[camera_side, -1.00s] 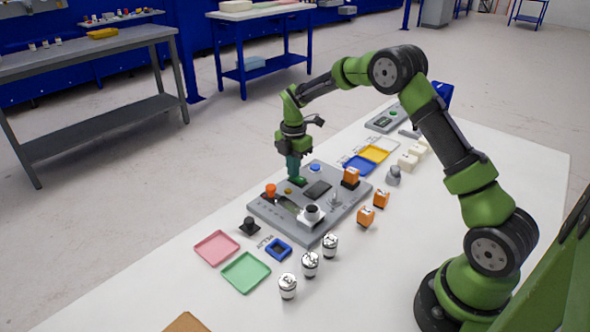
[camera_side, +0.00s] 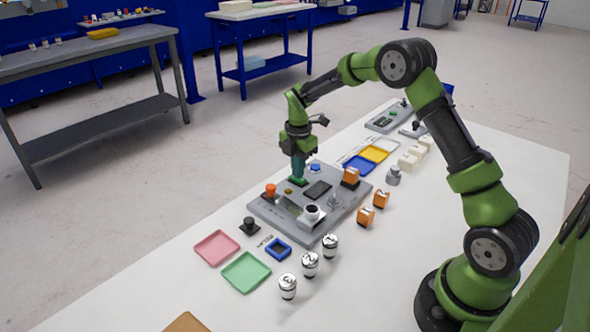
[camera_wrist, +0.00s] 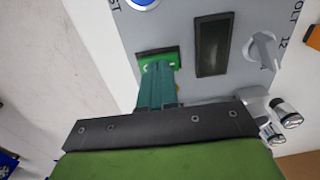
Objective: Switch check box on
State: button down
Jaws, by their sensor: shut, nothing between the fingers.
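The grey control panel (camera_side: 265,207) lies on the white table. In the wrist view, a green rocker-like switch in a dark frame (camera_wrist: 146,57) sits on the panel left of a dark display (camera_wrist: 212,46); I take it for the check box switch. My gripper (camera_wrist: 157,70) is shut, with its teal fingertips over the near part of this switch and hiding some of it. In the side view my gripper (camera_side: 298,178) points down onto the green switch at the panel's far edge. I cannot tell whether the fingertips touch it.
Pink (camera_side: 217,247) and green (camera_side: 246,272) trays and several silver weights (camera_side: 310,264) stand nearby on the table.

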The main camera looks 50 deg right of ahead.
aim_at(300, 180)
notch_tip(300, 180, up, 14)
jog(key=shift+f, duration=0.15)
dwell(0.4)
jog(key=shift+s+a, duration=0.2)
jog(key=shift+s, duration=0.4)
jog(key=shift+f, duration=0.1)
notch_tip(300, 180, down, 14)
jog(key=shift+r, duration=0.1)
dwell(0.3)
